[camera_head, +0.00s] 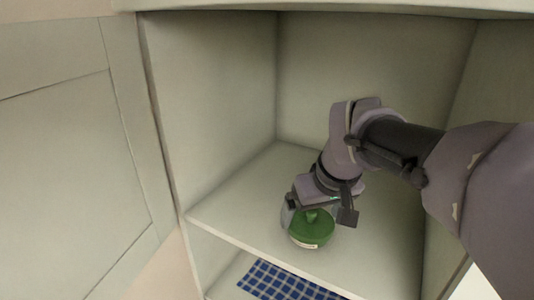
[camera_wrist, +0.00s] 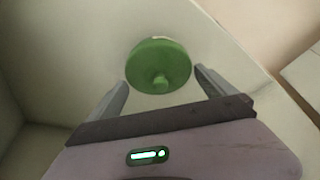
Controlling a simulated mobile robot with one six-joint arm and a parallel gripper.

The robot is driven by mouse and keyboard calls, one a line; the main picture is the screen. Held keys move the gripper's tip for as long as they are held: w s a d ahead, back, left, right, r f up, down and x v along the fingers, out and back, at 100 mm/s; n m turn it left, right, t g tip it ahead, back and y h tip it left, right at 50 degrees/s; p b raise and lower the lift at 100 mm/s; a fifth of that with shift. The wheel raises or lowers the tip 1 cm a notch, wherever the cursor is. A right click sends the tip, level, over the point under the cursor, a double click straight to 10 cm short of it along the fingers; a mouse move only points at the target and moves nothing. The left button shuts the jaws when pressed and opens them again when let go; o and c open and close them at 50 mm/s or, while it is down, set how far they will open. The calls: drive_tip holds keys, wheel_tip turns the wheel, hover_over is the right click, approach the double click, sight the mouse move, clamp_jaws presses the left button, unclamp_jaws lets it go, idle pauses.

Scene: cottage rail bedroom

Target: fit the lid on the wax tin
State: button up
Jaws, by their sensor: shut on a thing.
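The green round lid (camera_wrist: 158,66) with a small knob shows between the two fingers of my gripper (camera_wrist: 163,76) in the wrist view. My gripper is shut on the lid, with one finger at each side. In the head view the lid (camera_head: 318,223) is low over the cabinet shelf, below my gripper (camera_head: 320,210). A pale edge of the wax tin (camera_wrist: 155,39) shows just past the lid in the wrist view. The tin's light label (camera_head: 308,245) shows under the lid in the head view. I cannot tell whether the lid is fully seated.
The cabinet shelf (camera_head: 240,215) is bare to the left of the tin. Side and back walls and a top board close in around my arm. An open door (camera_head: 60,150) stands at the left. A blue checked cloth (camera_head: 285,282) lies on the shelf below.

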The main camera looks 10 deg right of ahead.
drive_tip(key=shift+f, duration=0.15)
drive_tip(key=o, duration=1)
drive_tip(key=shift+c, duration=0.2)
drive_tip(key=v, duration=0.7)
drive_tip(key=shift+s+r, duration=0.15)
drive_tip(key=shift+r, duration=0.15)
